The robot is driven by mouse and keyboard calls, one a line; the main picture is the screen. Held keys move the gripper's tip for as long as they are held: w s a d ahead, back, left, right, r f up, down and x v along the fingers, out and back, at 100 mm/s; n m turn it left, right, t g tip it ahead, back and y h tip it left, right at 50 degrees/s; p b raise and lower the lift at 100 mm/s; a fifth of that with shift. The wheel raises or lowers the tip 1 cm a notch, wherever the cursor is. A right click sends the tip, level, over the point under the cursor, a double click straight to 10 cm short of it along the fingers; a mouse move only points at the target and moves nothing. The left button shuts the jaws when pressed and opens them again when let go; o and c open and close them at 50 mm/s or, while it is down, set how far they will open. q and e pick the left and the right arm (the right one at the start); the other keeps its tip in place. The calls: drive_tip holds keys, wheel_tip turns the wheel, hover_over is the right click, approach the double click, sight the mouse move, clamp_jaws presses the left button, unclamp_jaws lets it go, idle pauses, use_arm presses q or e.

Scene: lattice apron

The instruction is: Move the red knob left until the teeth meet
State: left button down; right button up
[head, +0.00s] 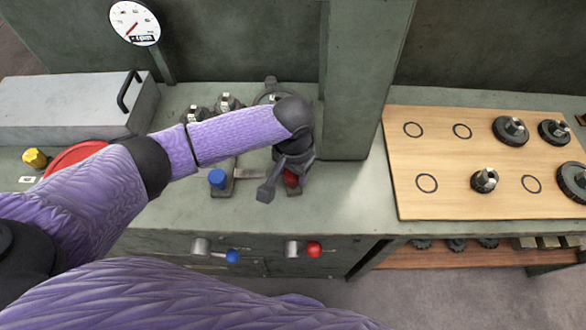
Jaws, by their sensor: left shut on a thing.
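A red knob (291,180) stands on the grey-green bench top, at the right end of a slide with a metal bar. My left gripper (282,178) reaches down over it from above and is shut on it; the fingers and wrist hide part of the knob. A blue knob (217,179) stands at the left on the same fixture. Behind my forearm, small dark gears with metal hubs (226,103) show on the bench. A round dark part (270,96) is partly hidden behind my wrist. Whether any teeth touch cannot be seen. My right gripper is not in view.
A green-grey post (362,80) stands close right of my left wrist. A wooden board (450,150) with gears and printed circles lies farther right. A dial gauge (135,23), grey box (70,108) and red disc (72,158) are left. Red (314,249) and blue (232,256) levers stick out in front.

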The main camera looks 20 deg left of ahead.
use_arm(q)
drive_tip(key=a+p, duration=0.1)
drive_tip(key=a, duration=0.1)
drive_tip(key=s+a+m+p, duration=0.1)
drive_tip(key=p, duration=0.1)
drive_tip(key=s+a+m+p, duration=0.1)
drive_tip(key=a, duration=0.1)
drive_tip(key=shift+s+a+r+p, duration=0.15)
drive_tip(key=shift+a+r+p, duration=0.05)
drive_tip(key=shift+a+p, duration=0.15)
drive_tip(key=shift+s+a+f, duration=0.1)
drive_tip(key=shift+a+f, duration=0.1)
drive_tip(key=shift+a, duration=0.1)
drive_tip(key=shift+c, duration=0.7)
unclamp_jaws()
